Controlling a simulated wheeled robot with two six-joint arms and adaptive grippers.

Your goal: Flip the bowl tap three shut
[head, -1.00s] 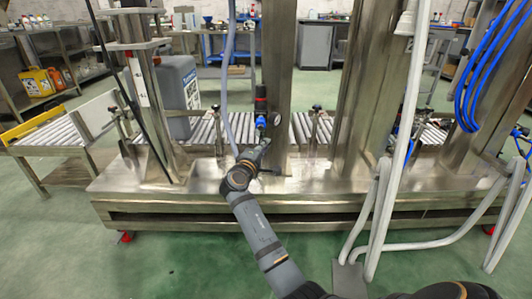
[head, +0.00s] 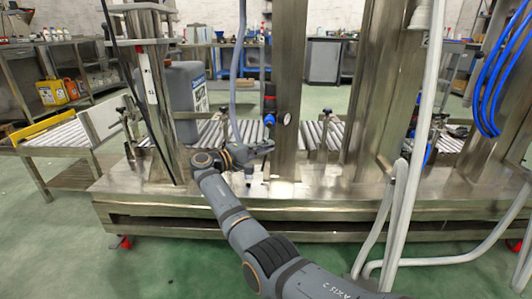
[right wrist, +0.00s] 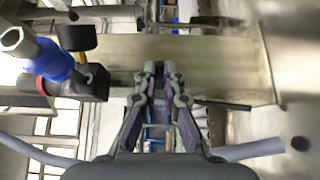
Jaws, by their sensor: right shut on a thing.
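My right gripper (head: 268,147) reaches in from the left side of the steel post, just below a black fitting with a blue part (head: 269,120). Its fingers point right. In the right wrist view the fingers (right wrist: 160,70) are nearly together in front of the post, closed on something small. I take this to be the bowl tap, but its handle is hidden between the fingertips and its angle cannot be told. The blue collar (right wrist: 57,62) with a metal hex end shows at the left of that view, apart from the fingers. My left gripper is not in view.
The post (head: 290,70) stands on a wide steel base (head: 320,205). A round gauge (head: 287,119) sits beside the fitting. A grey hose (head: 239,80) hangs close to my wrist. A grey jerrycan (head: 185,95) stands behind left, by the roller conveyor (head: 62,137).

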